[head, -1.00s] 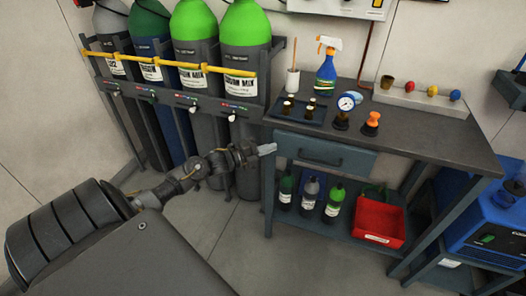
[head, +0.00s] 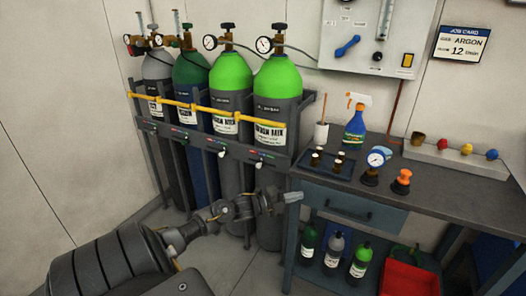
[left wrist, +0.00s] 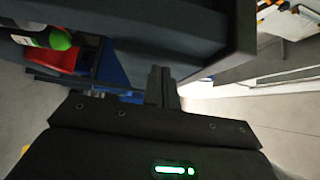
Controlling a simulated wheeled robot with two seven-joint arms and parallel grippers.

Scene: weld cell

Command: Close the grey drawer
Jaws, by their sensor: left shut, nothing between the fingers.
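The grey drawer (head: 385,219) has a blue-grey front with a dark bar handle (head: 347,209). It sits under the dark top of the workbench (head: 445,185) in the head view. How far it stands out is hard to tell from this angle. My left gripper (head: 293,197) is shut and empty, its tips by the left end of the drawer front. Whether they touch it I cannot tell. In the left wrist view the shut fingers (left wrist: 161,86) lie below a large dark panel (left wrist: 190,30), likely part of the drawer or bench. My right gripper is out of view.
Gas cylinders (head: 230,75) stand in a rack with a yellow strap, left of the bench. The bench top holds a tray (head: 341,171), a spray bottle (head: 355,128), a gauge (head: 376,163) and an orange-topped item (head: 401,182). Bottles (head: 334,253) and a red bin (head: 408,280) are below.

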